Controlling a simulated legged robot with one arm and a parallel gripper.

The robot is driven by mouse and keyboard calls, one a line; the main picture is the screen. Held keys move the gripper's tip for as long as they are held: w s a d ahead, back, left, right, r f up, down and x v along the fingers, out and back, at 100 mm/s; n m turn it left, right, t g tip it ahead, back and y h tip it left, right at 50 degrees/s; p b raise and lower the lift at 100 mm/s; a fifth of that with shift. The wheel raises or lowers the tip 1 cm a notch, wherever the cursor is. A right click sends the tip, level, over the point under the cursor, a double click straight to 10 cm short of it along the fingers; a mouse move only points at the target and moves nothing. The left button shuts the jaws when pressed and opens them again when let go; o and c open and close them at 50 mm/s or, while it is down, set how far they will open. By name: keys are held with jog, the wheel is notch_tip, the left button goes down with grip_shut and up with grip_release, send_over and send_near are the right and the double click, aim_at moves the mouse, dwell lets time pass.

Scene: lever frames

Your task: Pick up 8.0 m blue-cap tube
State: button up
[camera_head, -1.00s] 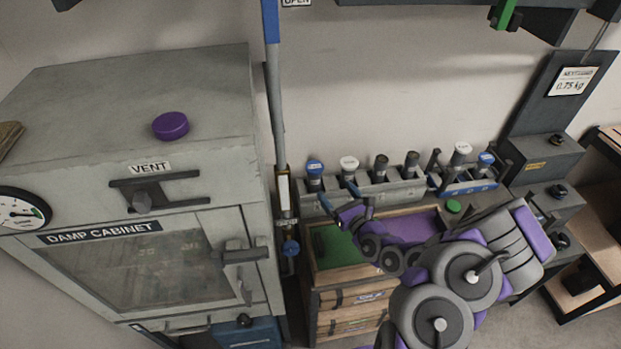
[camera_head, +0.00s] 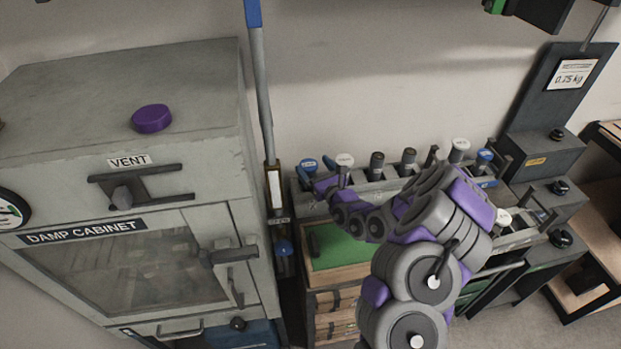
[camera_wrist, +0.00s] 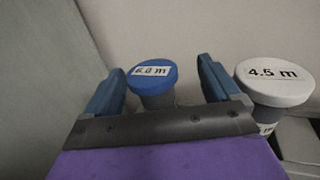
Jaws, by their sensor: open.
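A blue-cap tube (camera_head: 309,165) stands at the left end of the rack by the back wall. In the wrist view the blue cap (camera_wrist: 153,74) carries a label ending in ".0 m"; its first digit is unclear. My gripper (camera_wrist: 162,82) is open, with one blue finger on each side of this cap in the picture. It holds nothing, and I cannot tell whether a finger touches the tube. In the head view my gripper (camera_head: 331,186) is at the rack's left end, in front of the tube's lower part. Another blue-cap tube (camera_head: 485,156) stands at the rack's right end.
A white-cap tube (camera_wrist: 274,82), marked 4.5 m, stands close by the right finger. Several more tubes fill the rack (camera_head: 375,190). The damp cabinet (camera_head: 125,190) and an upright pole (camera_head: 262,100) are to the left. A green-topped box (camera_head: 340,249) stands below the rack.

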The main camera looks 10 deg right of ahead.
aim_at(306, 161)
jog(key=w+a, duration=0.1)
jog(key=w+a+b, duration=0.1)
jog(key=w, duration=0.1)
jog(key=shift+f, duration=0.1)
jog(key=shift+w+a, duration=0.15)
jog(key=shift+a, duration=0.15)
jog(key=shift+d, duration=0.35)
jog(key=shift+c, duration=1.3)
jog(key=shift+d, duration=0.15)
jog(key=c, duration=0.3)
jog(key=shift+a, duration=0.35)
jog(key=c, duration=0.6)
jog(key=shift+d, duration=0.2)
grip_shut()
